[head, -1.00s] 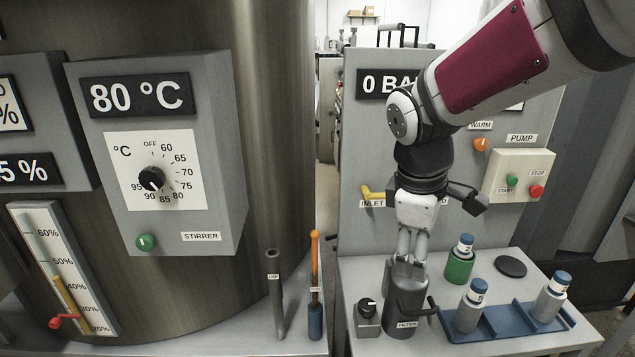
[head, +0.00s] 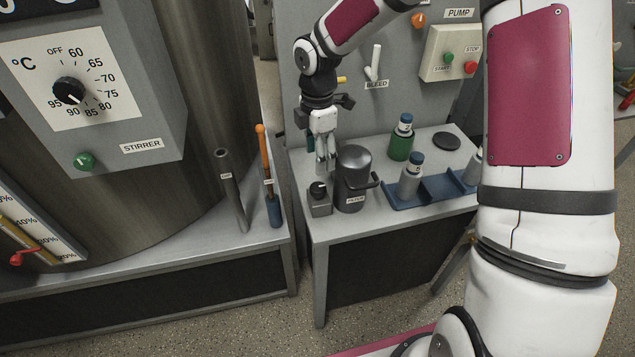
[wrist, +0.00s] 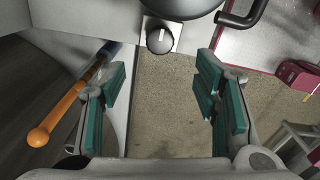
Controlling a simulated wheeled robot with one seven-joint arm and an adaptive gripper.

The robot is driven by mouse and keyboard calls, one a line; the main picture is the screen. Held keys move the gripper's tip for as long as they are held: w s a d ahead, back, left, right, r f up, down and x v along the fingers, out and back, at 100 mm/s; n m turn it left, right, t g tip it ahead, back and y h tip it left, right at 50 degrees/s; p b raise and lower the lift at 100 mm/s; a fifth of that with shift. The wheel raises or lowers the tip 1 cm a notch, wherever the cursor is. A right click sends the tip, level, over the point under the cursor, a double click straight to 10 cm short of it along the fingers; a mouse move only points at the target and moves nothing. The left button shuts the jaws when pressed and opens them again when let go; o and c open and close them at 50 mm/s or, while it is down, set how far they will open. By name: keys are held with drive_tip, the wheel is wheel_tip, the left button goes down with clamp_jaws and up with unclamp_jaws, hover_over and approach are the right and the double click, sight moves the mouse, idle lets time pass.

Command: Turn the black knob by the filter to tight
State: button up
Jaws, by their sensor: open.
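The black knob (head: 318,188) sits on a small grey box at the front left corner of the right-hand bench, left of the filter. It has a light pointer line. The grey filter canister (head: 353,180) with a side handle stands beside it. In the wrist view the knob (wrist: 159,41) is at top centre, ahead of and between the fingers, with its line near upright in the picture. My gripper (head: 325,166) points down behind the knob box, close to the filter's left side. In the wrist view my gripper (wrist: 163,95) is open and empty, with teal pads apart.
An orange-handled tool (head: 263,152) stands in a blue holder on the left bench beside a grey tube (head: 231,190). A blue rack (head: 436,188) with bottles, a green-held bottle (head: 400,138) and a black disc (head: 446,141) lie to the filter's right.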

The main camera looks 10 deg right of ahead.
sight(317, 187)
wheel_tip(317, 187, down, 10)
drive_tip(key=shift+f, duration=0.2)
drive_tip(key=shift+c, duration=0.6)
drive_tip(key=c, duration=1)
